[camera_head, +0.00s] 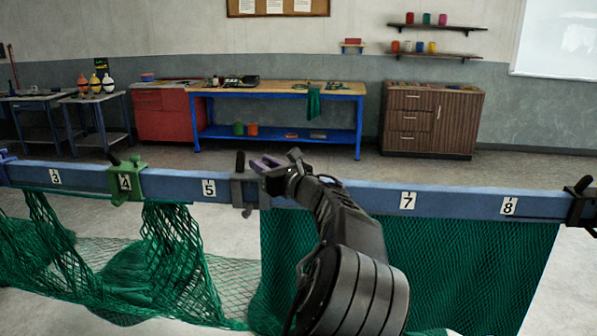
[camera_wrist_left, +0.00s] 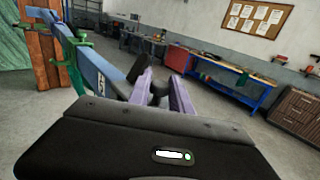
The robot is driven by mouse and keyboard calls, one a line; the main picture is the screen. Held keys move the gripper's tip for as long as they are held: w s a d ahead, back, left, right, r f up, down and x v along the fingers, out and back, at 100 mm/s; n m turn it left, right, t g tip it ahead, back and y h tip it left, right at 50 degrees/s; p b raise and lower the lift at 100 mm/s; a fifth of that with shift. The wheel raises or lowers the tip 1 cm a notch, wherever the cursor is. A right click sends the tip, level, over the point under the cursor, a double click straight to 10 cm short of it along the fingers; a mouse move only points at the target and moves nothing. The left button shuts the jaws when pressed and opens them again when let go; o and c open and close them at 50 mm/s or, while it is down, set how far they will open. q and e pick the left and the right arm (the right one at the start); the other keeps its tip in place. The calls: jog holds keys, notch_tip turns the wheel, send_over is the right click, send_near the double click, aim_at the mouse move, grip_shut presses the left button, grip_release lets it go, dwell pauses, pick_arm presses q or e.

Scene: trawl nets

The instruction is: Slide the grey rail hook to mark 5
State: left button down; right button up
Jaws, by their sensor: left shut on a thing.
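The grey rail hook (camera_head: 238,190) sits on the blue rail (camera_head: 330,192), just right of the mark 5 label (camera_head: 209,187) and apart from it. Its dark handle stands up above the rail. My left gripper (camera_head: 268,163) reaches over the rail from the near side, its purple fingers closed at the hook's upper part. In the left wrist view, the fingers (camera_wrist_left: 162,82) are on either side of a dark grey part of the hook (camera_wrist_left: 157,88). A number label (camera_wrist_left: 101,82) shows on the rail beyond it. My right gripper is not in view.
A green rail hook (camera_head: 126,180) is at mark 4, left of mark 5. A black hook (camera_head: 580,203) is at the rail's right end. Green net (camera_head: 430,260) hangs below the rail. The rail between the grey hook and label 5 looks clear.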

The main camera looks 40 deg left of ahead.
aim_at(222, 176)
pick_arm(q)
jog(key=s+a, duration=0.2)
jog(key=s+a+b, duration=0.1)
jog(key=s+a, duration=0.1)
jog(key=a, duration=0.1)
jog(key=s+a+b, duration=0.1)
jog(key=s+a, duration=0.1)
jog(key=a, duration=0.1)
jog(key=shift+s+a+f, duration=0.1)
jog(key=shift+s+a, duration=0.05)
jog(key=shift+s, duration=0.1)
jog(key=shift+s+a, duration=0.2)
jog(key=shift+a, duration=0.1)
jog(key=shift+s+a+r, duration=0.1)
jog(key=shift+s+r, duration=0.05)
jog(key=shift+r, duration=0.05)
jog(key=c, duration=1.2)
grip_release()
jog(key=shift+a, duration=0.2)
jog(key=shift+c, duration=0.2)
jog(key=shift+o, duration=0.2)
jog(key=shift+d, duration=0.15)
jog(key=shift+d+f+b, duration=0.1)
jog(key=shift+d+b, duration=0.25)
jog(key=shift+d, duration=0.05)
jog(key=s+d, duration=0.1)
jog(key=d, duration=0.5)
jog(key=shift+d+b, duration=0.3)
jog(key=shift+d, duration=0.1)
